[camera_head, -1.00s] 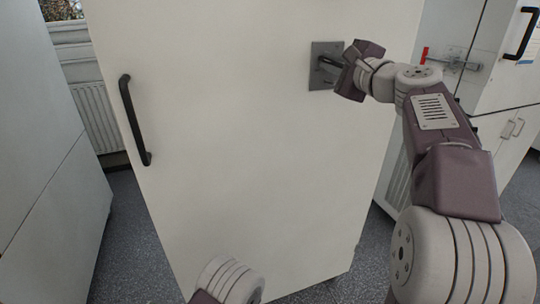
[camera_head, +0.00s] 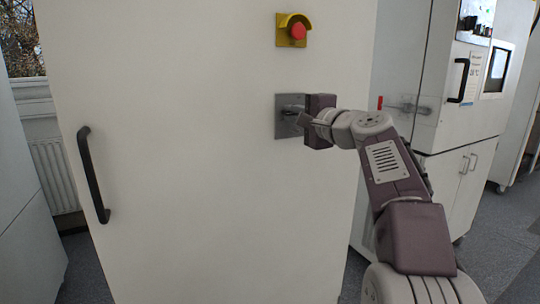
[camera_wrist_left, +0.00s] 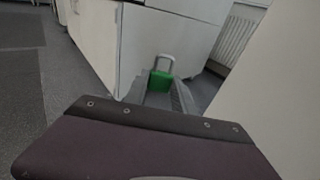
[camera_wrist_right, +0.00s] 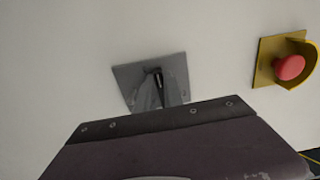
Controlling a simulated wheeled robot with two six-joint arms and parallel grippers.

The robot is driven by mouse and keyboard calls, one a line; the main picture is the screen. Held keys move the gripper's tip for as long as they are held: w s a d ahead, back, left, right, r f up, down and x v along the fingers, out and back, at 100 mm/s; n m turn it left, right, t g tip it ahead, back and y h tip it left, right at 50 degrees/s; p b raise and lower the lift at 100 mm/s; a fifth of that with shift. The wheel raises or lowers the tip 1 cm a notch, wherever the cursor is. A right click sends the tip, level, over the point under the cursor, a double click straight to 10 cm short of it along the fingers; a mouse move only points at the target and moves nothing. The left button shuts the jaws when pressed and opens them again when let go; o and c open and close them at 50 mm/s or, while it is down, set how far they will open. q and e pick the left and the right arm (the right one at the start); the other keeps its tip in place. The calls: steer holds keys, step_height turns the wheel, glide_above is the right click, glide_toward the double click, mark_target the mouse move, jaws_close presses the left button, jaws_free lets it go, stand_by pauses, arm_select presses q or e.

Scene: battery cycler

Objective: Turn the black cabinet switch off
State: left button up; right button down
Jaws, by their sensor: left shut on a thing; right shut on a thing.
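The black cabinet switch (camera_wrist_right: 158,78) shows as a short dark lever on a square grey plate (camera_wrist_right: 122,76) in the right wrist view. The plate (camera_head: 284,129) is also on the white cabinet door in the head view. My right gripper (camera_head: 297,113) is at the plate, shut on the switch; its fingers hide most of it. My left gripper (camera_wrist_left: 160,98) shows only in its wrist view, shut on a green padlock (camera_wrist_left: 161,80) with a grey shackle, away from the switch.
A red emergency button (camera_head: 298,32) in a yellow guard sits above the plate. A black door handle (camera_head: 92,175) is on the cabinet's left side. White cabinets with a clear-covered red-tipped lever (camera_head: 380,103) stand to the right. A radiator (camera_head: 53,172) is behind left.

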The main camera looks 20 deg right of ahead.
steer(key=c, duration=1.5)
jaws_free()
steer(key=shift+o, duration=0.2)
steer(key=shift+s, duration=0.1)
steer(key=s+b, duration=0.1)
steer(key=s, duration=1)
steer(key=shift+s+d+b, duration=0.35)
steer(key=shift+s+d, duration=0.05)
steer(key=shift+d, duration=0.05)
